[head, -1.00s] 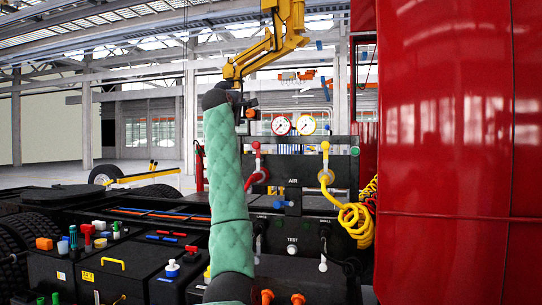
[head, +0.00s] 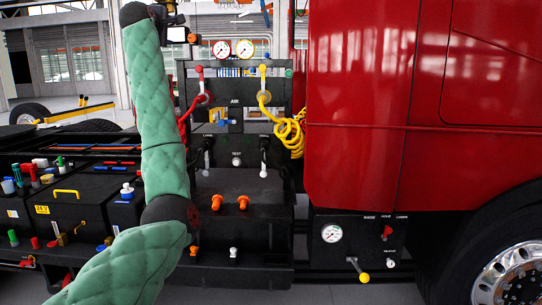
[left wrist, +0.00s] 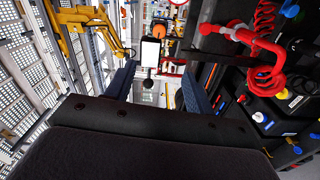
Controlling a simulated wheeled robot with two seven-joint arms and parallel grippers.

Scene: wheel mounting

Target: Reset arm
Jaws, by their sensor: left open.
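My left arm, in a quilted green cover, rises from the bottom left of the head view and bends at a dark joint. Its dark wrist is at the top, and my left gripper (head: 172,18) is partly cut off there. In the left wrist view the gripper (left wrist: 158,90) shows two dark blue fingers spread apart, with nothing held between them. Beyond them is a small white-faced box (left wrist: 150,52) with an orange knob. My right gripper is in neither view.
Right of the arm stands a black panel (head: 236,120) with two gauges, red and yellow hoses and levers. A red truck cab (head: 370,110) fills the right, above a wheel (head: 510,275). Black boxes (head: 75,205) with colored caps are at the left.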

